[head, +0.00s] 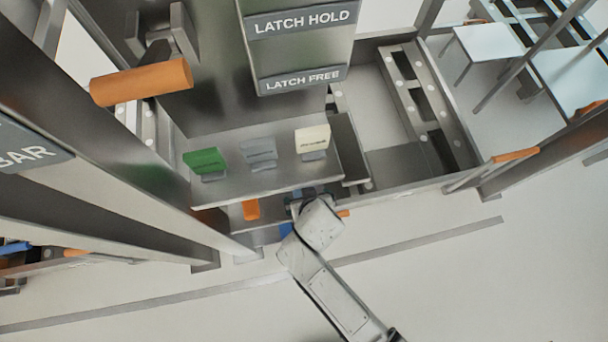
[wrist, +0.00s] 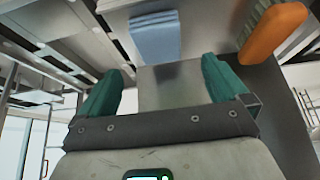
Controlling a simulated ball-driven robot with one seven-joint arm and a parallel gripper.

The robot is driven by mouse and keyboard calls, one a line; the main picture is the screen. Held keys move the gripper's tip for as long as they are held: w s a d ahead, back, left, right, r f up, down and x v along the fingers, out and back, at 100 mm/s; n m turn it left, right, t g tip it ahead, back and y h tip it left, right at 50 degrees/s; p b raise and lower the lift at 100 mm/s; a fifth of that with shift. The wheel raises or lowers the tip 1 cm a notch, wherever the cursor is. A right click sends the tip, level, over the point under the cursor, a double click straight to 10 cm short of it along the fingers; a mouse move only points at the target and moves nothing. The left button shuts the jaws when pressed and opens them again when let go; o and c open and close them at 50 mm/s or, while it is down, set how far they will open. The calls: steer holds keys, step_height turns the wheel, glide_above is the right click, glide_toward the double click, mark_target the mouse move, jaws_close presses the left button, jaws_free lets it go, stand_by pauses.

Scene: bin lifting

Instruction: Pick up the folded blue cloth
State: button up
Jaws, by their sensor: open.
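The folded blue cloth (wrist: 156,37) lies on a grey metal surface, near the top middle of the wrist view. It shows as a pale blue layered stack with a narrower folded edge. My gripper (wrist: 165,66) is open, with its two teal-padded fingers apart and nothing between them. The cloth is beyond the fingertips, roughly in line with the gap, and apart from them. In the head view my gripper (head: 303,203) is at the front edge of the shelf and mostly hidden by my wrist.
An orange handle (wrist: 272,33) is close to the right finger. In the head view, a metal shelf (head: 235,184) carries a green block (head: 205,160), a grey folded item (head: 259,153) and a cream block (head: 312,138). An orange piece (head: 251,209) is below the shelf. Open floor lies in front.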

steer(key=shift+b+x, duration=0.75)
steer(key=shift+x, duration=3.1)
steer(key=shift+d, duration=0.1)
steer(key=c, duration=1.1)
steer(key=shift+r, duration=0.15)
steer(key=shift+r+p, duration=0.3)
steer(key=shift+r, duration=0.35)
steer(key=s+a+r+p, duration=0.1)
steer(key=s+a+r, duration=0.8)
steer(key=s+r, duration=0.1)
steer(key=shift+v, duration=0.8)
steer(key=shift+a, duration=0.2)
